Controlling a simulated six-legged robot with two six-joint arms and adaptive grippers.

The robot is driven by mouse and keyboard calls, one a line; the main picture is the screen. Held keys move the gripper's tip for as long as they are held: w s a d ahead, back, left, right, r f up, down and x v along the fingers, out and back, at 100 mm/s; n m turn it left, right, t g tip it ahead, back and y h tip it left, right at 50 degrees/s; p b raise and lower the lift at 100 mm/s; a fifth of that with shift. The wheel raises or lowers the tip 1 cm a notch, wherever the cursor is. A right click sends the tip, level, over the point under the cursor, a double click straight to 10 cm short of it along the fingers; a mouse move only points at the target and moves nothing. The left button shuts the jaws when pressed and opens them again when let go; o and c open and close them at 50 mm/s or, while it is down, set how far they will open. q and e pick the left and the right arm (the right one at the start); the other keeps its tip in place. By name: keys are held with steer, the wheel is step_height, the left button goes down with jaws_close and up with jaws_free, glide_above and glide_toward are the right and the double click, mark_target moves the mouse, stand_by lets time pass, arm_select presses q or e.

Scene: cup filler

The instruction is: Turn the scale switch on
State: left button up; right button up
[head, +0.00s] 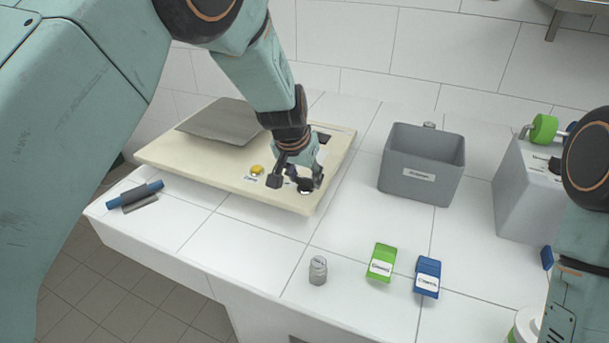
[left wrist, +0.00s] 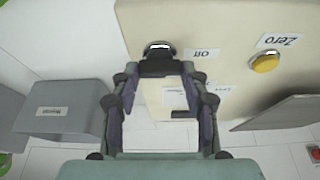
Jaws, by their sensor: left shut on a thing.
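The scale is a wide cream base (head: 185,160) with a grey weighing plate (head: 222,122), on the white tiled counter. Its switch is a dark knob on a shiny round base (head: 305,190) at the front right corner. In the left wrist view the switch (left wrist: 158,68) sits between my fingertips, beside an "Off" label (left wrist: 205,53). My left gripper (head: 298,180) is shut on it and partly hides it in the head view. A yellow "Zero" button (head: 257,170) is left of it. My right arm enters at the right edge, its gripper out of view.
A grey bin (head: 421,190) stands right of the scale. A grey dispenser (head: 525,185) with a green knob (head: 544,128) is farther right. A metal weight (head: 318,270), a green box (head: 381,262) and a blue box (head: 427,277) stand in front. A blue-handled tool (head: 135,194) lies left.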

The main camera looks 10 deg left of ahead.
arm_select(q)
steer(key=m+h+b, duration=0.1)
steer(key=m, duration=0.1)
steer(key=m+b, duration=0.2)
steer(key=shift+w+a+f+m+g+h, duration=0.1)
steer(key=shift+w+a+m+g+h, duration=0.05)
steer(key=shift+m+g+h, duration=0.2)
steer(key=shift+m+g+h+b, duration=0.25)
steer(key=shift+m+b, duration=0.5)
steer(key=shift+m, duration=1.1)
steer(key=m+g, duration=0.1)
steer(key=m+h, duration=0.1)
steer(key=m, duration=0.1)
steer(key=shift+w+a+r+m+g, duration=0.1)
steer(key=shift+w+r+m+g, duration=0.1)
steer(key=shift+m+g, duration=0.15)
steer(key=m+g+p, duration=0.1)
steer(key=m+g, duration=0.1)
steer(key=m, duration=0.3)
steer(key=shift+w+m, duration=0.1)
steer(key=shift+m, duration=0.15)
steer(key=o, duration=1.1)
steer(key=shift+g, duration=0.25)
steer(key=shift+o, duration=0.2)
